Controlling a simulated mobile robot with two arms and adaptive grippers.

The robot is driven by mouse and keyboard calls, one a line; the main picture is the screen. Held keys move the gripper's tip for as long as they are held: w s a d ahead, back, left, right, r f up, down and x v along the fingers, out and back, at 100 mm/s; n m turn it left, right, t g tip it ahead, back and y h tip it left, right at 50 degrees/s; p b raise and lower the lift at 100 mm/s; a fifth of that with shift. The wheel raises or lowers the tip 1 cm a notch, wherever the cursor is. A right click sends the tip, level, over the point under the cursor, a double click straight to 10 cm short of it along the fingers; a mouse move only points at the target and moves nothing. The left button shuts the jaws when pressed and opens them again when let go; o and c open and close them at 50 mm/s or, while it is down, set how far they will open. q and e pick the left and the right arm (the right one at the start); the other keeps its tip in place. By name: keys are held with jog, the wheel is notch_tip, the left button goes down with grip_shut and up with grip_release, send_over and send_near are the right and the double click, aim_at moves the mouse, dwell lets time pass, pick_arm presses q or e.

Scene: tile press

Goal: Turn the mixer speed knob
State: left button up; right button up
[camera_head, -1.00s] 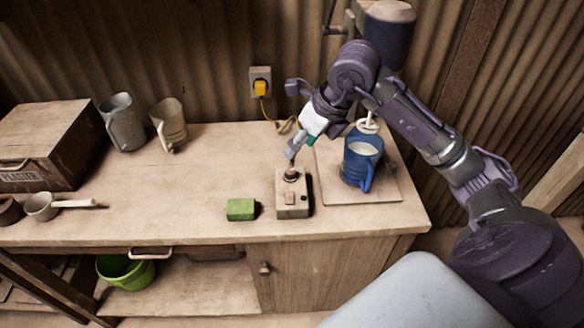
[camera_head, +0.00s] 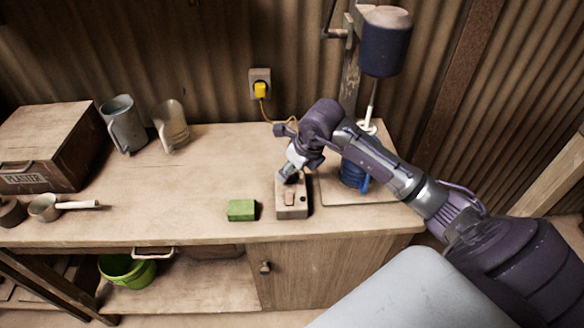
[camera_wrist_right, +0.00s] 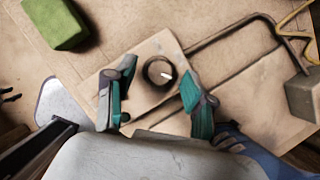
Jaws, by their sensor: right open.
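The mixer speed knob (camera_wrist_right: 159,72) is a dark round dial with a white mark. It sits on a small wooden control box (camera_head: 292,208) near the table's front edge. In the right wrist view the knob lies between the two teal-tipped fingers of my right gripper (camera_wrist_right: 153,97), with a gap on each side. The gripper is open and points down at the box. In the head view my right gripper (camera_head: 289,177) hides the knob at the back of the box. A lighter rocker-like piece shows on the box's front half. My left gripper is not in view.
A green block (camera_head: 242,210) lies left of the box; it also shows in the wrist view (camera_wrist_right: 56,22). The mixer (camera_head: 385,45) stands at the back right above a blue jug (camera_head: 353,174), partly behind my arm.

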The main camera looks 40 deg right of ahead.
jog(key=shift+f, duration=0.2)
grip_shut()
dwell(0.3)
